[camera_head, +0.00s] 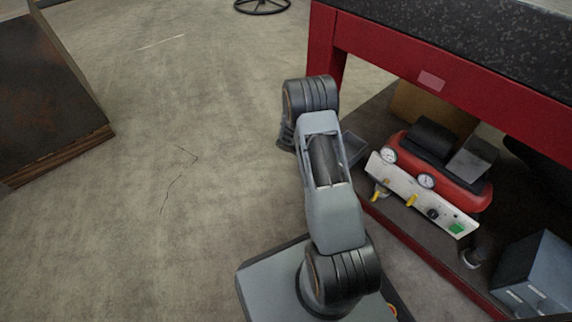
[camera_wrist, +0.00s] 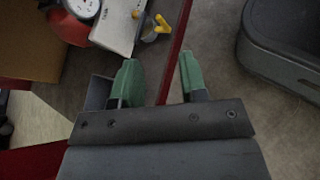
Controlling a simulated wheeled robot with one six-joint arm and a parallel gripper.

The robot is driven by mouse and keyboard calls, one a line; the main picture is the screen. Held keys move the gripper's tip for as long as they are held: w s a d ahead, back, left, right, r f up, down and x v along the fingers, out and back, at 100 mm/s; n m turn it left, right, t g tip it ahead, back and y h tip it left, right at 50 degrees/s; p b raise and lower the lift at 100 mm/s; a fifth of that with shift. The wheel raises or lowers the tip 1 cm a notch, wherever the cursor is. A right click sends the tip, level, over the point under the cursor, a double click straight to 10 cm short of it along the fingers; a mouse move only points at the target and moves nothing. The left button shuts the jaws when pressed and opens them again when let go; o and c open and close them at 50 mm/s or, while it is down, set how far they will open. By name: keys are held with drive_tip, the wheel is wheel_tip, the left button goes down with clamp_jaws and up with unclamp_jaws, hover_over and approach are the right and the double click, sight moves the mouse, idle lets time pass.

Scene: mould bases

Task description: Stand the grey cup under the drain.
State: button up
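My gripper (camera_wrist: 160,75) shows in the wrist view with two green fingertips well apart and nothing between them. The red shelf edge (camera_wrist: 176,50) shows through the gap. In the head view my arm hides the gripper. An angular grey piece (camera_head: 353,147) shows just right of my arm's far joint; a dark grey piece (camera_wrist: 98,93) lies left of the left finger in the wrist view. A small grey round thing (camera_head: 470,259) is below the compressor's right end. I cannot tell whether any of these is the cup. Yellow-handled valves (camera_head: 381,188) are on the compressor's front, but the drain is not clear.
The red compressor (camera_head: 465,188) sits on the low shelf under the red bench (camera_head: 440,72), with a cardboard box (camera_head: 405,103) behind it. A grey-blue case (camera_head: 540,268) stands at the lower right. Open floor (camera_head: 210,150) lies left of my arm.

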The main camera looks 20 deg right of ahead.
drive_tip(key=s+a+r+m+t+y, duration=0.3)
drive_tip(key=s+a+r+t+y, duration=0.1)
drive_tip(key=a+r, duration=0.6)
drive_tip(key=s+a+r+m+t+y, duration=0.3)
drive_tip(key=a+r+t, duration=0.4)
drive_tip(key=a+r, duration=0.4)
drive_tip(key=s+y, duration=0.1)
drive_tip(key=y, duration=0.1)
drive_tip(key=shift+a+y, duration=0.3)
drive_tip(key=shift+a, duration=0.05)
drive_tip(key=shift+r, duration=0.1)
